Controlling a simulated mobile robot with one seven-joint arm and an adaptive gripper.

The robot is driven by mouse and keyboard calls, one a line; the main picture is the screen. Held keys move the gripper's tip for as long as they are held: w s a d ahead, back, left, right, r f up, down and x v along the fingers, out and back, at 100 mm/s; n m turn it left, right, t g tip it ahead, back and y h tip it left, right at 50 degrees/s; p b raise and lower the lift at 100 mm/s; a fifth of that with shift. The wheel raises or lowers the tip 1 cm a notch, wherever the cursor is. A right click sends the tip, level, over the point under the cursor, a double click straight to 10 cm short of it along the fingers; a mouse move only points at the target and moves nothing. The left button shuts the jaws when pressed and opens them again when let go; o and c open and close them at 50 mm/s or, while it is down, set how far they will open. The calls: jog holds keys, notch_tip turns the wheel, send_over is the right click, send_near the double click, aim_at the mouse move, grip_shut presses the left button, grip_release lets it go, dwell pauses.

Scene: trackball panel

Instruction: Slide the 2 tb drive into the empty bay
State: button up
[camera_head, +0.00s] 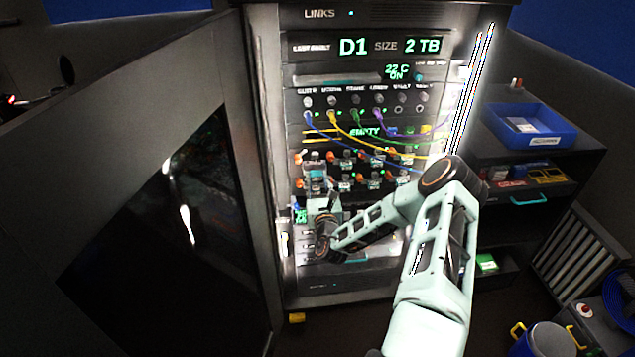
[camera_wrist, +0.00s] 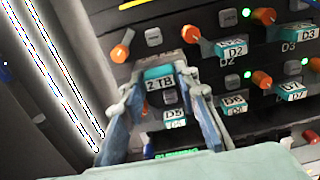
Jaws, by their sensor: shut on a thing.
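My gripper (camera_wrist: 160,80) is shut on the teal-faced 2 TB drive (camera_wrist: 159,84), whose label faces the wrist camera. In the head view, my gripper (camera_head: 317,188) is at the left end of the rack's drive rows. The drive is in front of the upper row's left end, left of the D2 drive (camera_wrist: 232,49) and above the D5 drive (camera_wrist: 174,124). An orange lever (camera_wrist: 120,52) is up and left of the held drive. The drive and fingers hide the bay opening, so I cannot tell how far in the drive is.
The rack display (camera_head: 390,46) reads D1, SIZE 2 TB. Coloured cables (camera_head: 344,122) hang above the drive rows. An open dark door (camera_head: 150,200) stands at the left. A blue bin (camera_head: 530,126) rests on a shelf at the right. D6 (camera_wrist: 235,104) and D3 (camera_wrist: 298,33) are nearby.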

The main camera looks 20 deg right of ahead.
aim_at(316, 172)
jog(key=shift+b+x, duration=0.5)
jog(key=shift+x, duration=1.7)
jog(key=o, duration=1.2)
jog(key=shift+s, duration=0.1)
jog(key=v, duration=1.2)
